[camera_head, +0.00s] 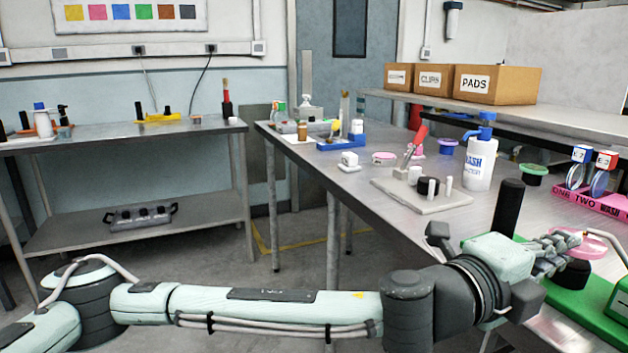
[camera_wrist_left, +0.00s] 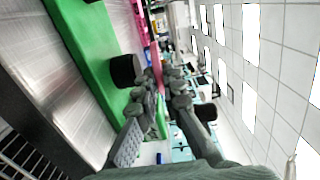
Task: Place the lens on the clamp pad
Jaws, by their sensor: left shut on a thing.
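My left gripper (camera_head: 565,243) reaches in over the right side of the bench. It is shut on the lens (camera_head: 592,248), a pink, see-through disc that it holds roughly flat. A round black pad (camera_head: 574,274), which looks like the clamp pad, stands on a green base (camera_head: 570,306) just below the lens; the fingers and lens partly cover it. In the left wrist view a black round block (camera_wrist_left: 124,70) stands on the green base beside my gripper fingers (camera_wrist_left: 163,88). My right gripper is not in view.
A pink rack (camera_head: 600,203) with round-lensed holders stands behind the green base. A white wash bottle (camera_head: 480,165) and a pale board (camera_head: 420,195) with small parts stand farther back. A black upright post (camera_head: 508,208) rises near my left wrist.

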